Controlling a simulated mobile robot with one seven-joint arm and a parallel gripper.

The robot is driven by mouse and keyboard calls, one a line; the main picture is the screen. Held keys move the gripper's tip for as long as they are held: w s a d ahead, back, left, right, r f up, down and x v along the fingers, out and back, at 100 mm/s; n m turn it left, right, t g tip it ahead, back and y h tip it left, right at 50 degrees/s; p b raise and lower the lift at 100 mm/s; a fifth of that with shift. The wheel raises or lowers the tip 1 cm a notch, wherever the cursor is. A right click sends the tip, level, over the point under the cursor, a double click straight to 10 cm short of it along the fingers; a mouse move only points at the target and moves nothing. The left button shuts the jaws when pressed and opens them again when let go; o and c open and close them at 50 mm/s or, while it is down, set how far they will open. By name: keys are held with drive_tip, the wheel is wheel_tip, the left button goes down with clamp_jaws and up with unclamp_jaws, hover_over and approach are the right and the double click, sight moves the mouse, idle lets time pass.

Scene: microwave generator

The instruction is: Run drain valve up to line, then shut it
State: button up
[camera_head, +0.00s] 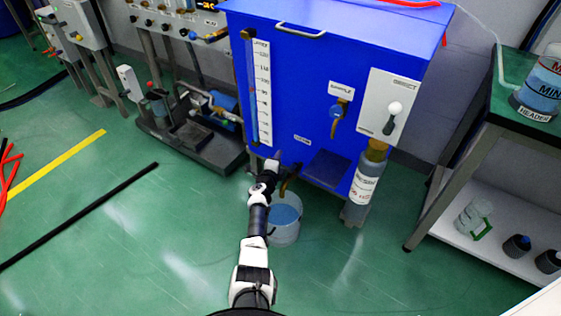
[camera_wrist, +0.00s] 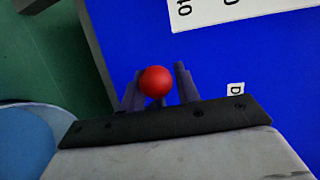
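The blue tank (camera_head: 335,60) carries a sight gauge (camera_head: 252,90) with a white marked scale on its left front. A brass drain spout (camera_head: 290,180) shows at the tank's lower left edge, above a clear bucket (camera_head: 286,232) holding bluish water. My gripper (camera_head: 273,166) is at this drain valve and hides most of it in the head view. In the wrist view, a red ball knob (camera_wrist: 157,82) sits between the two spread fingers of my gripper (camera_wrist: 159,80). A narrow gap shows between knob and right finger. Any line on the bucket is too small to make out.
A white panel (camera_head: 400,88) with a white knob and a grey cylinder (camera_head: 364,180) are at the tank's right. A pump skid (camera_head: 190,140) stands left. A bench (camera_head: 535,128) with shelf stands right. A black bar (camera_head: 90,212) lies on open green floor.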

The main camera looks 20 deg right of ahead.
drive_tip(key=shift+s+d, duration=0.2)
drive_tip(key=shift+s, duration=0.05)
drive_tip(key=shift+s+a+r+p, duration=0.25)
drive_tip(key=shift+s+p, duration=0.25)
drive_tip(key=shift+p, duration=0.3)
drive_tip(key=p+v, duration=1)
drive_tip(key=v, duration=0.2)
drive_tip(key=shift+a, duration=0.45)
drive_tip(key=shift+f, duration=0.1)
